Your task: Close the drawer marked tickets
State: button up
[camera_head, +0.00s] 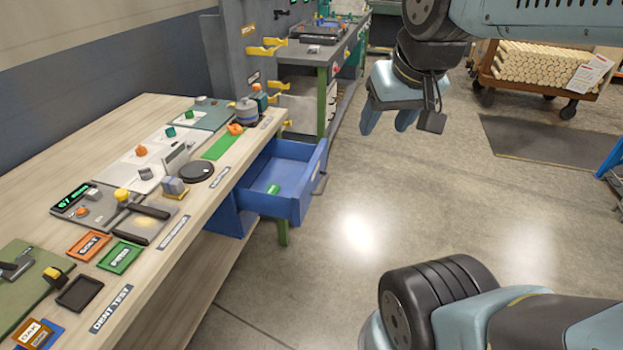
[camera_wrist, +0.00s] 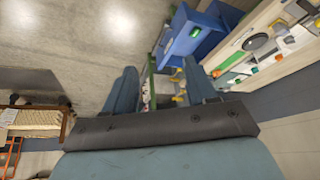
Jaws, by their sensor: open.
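A blue drawer (camera_head: 292,206) stands pulled out from under the right edge of the wooden workbench (camera_head: 185,262). A small green object lies inside it, and a handle (camera_head: 320,172) sits on its front. I cannot read a tickets mark on it. The drawer also shows in the wrist view (camera_wrist: 188,38), near the top right. My gripper (camera_head: 389,118) is in the air to the right of the drawer and apart from it. In the wrist view my gripper (camera_wrist: 160,85) shows two blue fingers spread apart with nothing between them.
The bench top holds trays, buttons and labelled plates. A grey bench (camera_head: 318,52) with yellow hooks stands behind. A cart of wooden dowels (camera_head: 545,72) stands at the back right, beyond a dark mat (camera_head: 545,140). The concrete floor right of the drawer is clear.

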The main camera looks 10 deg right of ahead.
jog(key=w+f+m+g+y, duration=0.1)
jog(key=w+f, duration=0.1)
jog(key=w+a+f+m+g+y, duration=0.1)
jog(key=w+f+g, duration=0.1)
jog(key=f, duration=0.1)
jog(key=w+f+m+g+y, duration=0.1)
jog(key=w+f+g, duration=0.1)
jog(key=f, duration=0.1)
jog(key=shift+w+a+f+y, duration=0.15)
jog(key=shift+a+f+y, duration=0.05)
jog(key=shift+a+y, duration=0.1)
grip_shut()
jog(key=w+d+f+m+g+y, duration=0.1)
jog(key=w+f+m+g+y, duration=0.1)
jog(key=w+f+m+y, duration=0.85)
jog(key=m+t+y, duration=0.2)
jog(key=m+t, duration=0.8)
jog(key=t, duration=0.1)
send_near(306, 202)
jog(key=shift+h, duration=0.25)
jog(key=x, duration=0.6)
jog(key=shift+w+a+r, duration=0.2)
jog(key=shift+a, duration=0.15)
